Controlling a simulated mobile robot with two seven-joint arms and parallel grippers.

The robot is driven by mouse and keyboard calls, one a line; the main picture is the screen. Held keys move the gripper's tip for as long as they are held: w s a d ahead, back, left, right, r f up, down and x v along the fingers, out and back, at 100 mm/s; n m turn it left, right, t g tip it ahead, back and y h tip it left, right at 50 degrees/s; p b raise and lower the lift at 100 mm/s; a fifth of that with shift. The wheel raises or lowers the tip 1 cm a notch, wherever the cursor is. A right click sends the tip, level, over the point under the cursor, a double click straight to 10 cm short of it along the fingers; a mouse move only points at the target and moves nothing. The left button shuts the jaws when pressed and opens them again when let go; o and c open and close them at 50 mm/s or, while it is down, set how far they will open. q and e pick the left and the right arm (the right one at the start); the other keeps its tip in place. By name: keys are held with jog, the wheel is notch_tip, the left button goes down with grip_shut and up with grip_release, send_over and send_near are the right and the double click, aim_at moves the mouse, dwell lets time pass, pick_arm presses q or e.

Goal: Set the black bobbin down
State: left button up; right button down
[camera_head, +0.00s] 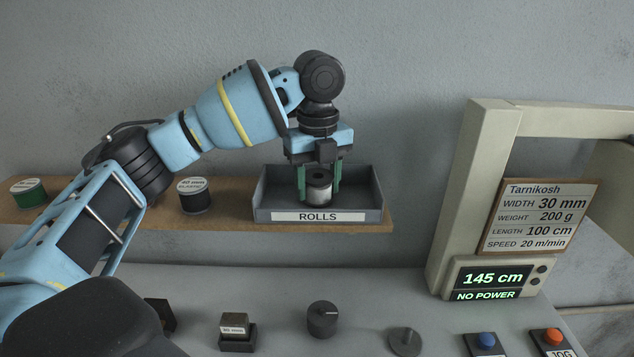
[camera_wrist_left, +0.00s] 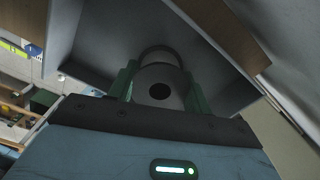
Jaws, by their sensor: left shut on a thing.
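My left gripper (camera_head: 319,194) reaches down into the grey tray marked ROLLS (camera_head: 318,216) on the shelf. Its green fingers are shut on the sides of a bobbin (camera_head: 319,187) with a black top and a pale, whitish body. The bobbin is upright inside the tray; its base is hidden by the front wall, so I cannot tell if it touches the floor. In the left wrist view the bobbin (camera_wrist_left: 160,76) shows end-on between the green fingers. A black spool labelled 40 mm (camera_head: 195,200) stands on the shelf left of the tray. My right gripper is not in view.
A green spool (camera_head: 29,193) stands at the shelf's left end. The wooden shelf (camera_head: 235,214) runs along the wall. Below it is a console with a dark knob (camera_head: 322,319), a blue button (camera_head: 486,341) and an orange button (camera_head: 553,337). A beige frame with a display (camera_head: 492,281) stands right.

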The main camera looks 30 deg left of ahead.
pick_arm(q)
jog(key=shift+f, duration=0.15)
jog(key=o, duration=0.9)
jog(key=shift+o, duration=0.2)
notch_tip(320, 180, up, 12)
dwell(0.5)
